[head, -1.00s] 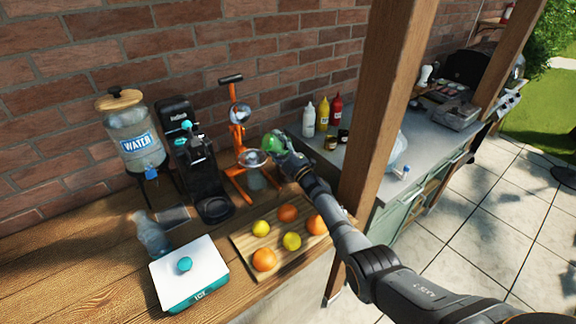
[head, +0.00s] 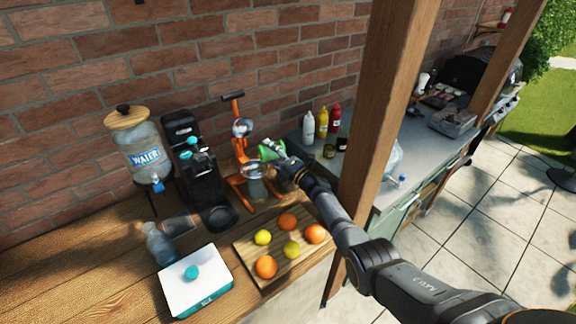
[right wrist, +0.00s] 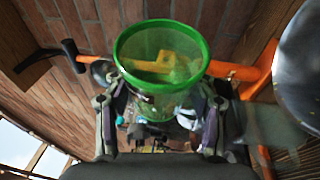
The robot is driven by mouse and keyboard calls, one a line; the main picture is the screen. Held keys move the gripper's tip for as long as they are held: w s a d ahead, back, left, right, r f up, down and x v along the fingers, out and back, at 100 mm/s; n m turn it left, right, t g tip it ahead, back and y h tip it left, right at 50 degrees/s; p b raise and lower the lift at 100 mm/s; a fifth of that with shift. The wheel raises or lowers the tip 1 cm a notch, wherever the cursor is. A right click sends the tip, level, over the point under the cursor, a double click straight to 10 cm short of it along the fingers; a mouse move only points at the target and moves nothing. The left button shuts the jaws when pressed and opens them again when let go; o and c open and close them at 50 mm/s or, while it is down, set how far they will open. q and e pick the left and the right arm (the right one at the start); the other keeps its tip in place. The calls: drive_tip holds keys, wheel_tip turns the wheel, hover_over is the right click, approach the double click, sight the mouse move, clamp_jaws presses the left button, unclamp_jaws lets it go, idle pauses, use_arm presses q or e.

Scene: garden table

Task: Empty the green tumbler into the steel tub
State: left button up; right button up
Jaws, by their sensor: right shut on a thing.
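The green tumbler (head: 270,149) is see-through with a bright green rim. My right gripper (head: 286,163) is shut on it and holds it in the air, tilted, beside the orange juicer. In the right wrist view the tumbler (right wrist: 160,98) sits between the fingers of my right gripper (right wrist: 160,115), rim towards the camera. Something yellowish shows in or through it; I cannot tell which. A steel bowl (head: 256,170) sits at the juicer, close to the tumbler; I cannot tell if it is the steel tub. A grey rounded vessel (right wrist: 300,80) is at the right edge of the wrist view. My left gripper is not in view.
The orange juicer (head: 241,150), black coffee machine (head: 185,140) and water dispenser (head: 138,145) stand along the wall. A fruit board (head: 262,262), white ice box (head: 196,285) and clear bottle (head: 158,245) are in front. Sauce bottles (head: 322,122) stand behind a wooden post (head: 385,120).

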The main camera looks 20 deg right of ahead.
sight(265, 149)
drive_tip(key=r+n+p, duration=0.1)
drive_tip(key=p, duration=0.1)
drive_tip(key=a+n+g+p, duration=0.1)
drive_tip(key=n, duration=0.1)
drive_tip(key=a+r+n+g+p, duration=0.1)
drive_tip(key=n+p, duration=0.1)
drive_tip(key=shift+s+a+r+p, duration=0.1)
drive_tip(key=shift+s+r+p, duration=0.2)
drive_tip(key=shift+r+n+g+h+p, duration=0.1)
drive_tip(key=shift+n+g+h+p, duration=0.2)
drive_tip(key=shift+n+p, duration=0.2)
drive_tip(key=shift+f+n+g+h, duration=0.3)
drive_tip(key=shift+f+n+h, duration=0.1)
drive_tip(key=shift+f+n, duration=0.85)
drive_tip(key=shift+n, duration=0.15)
drive_tip(key=shift+r+n+h, duration=0.2)
drive_tip(key=shift+n+h, duration=0.3)
drive_tip(key=shift+h, duration=0.1)
drive_tip(key=shift+s+a+r+n+g+h, duration=0.15)
drive_tip(key=shift+a+r+n+g+h, duration=0.2)
drive_tip(key=shift+a+n, duration=0.4)
drive_tip(key=shift+a+f+n+h, duration=0.25)
drive_tip(key=shift+a+n+h, duration=0.2)
drive_tip(key=shift+n, duration=0.2)
drive_tip(key=shift+s+a+r+n+h, duration=0.1)
drive_tip(key=shift+a+r+n+h, duration=0.1)
drive_tip(key=shift+a+n+h, duration=0.15)
drive_tip(key=shift+a+f+n+g+h, duration=0.25)
drive_tip(key=shift+a+n+h, duration=0.1)
drive_tip(key=shift+n+h, duration=0.4)
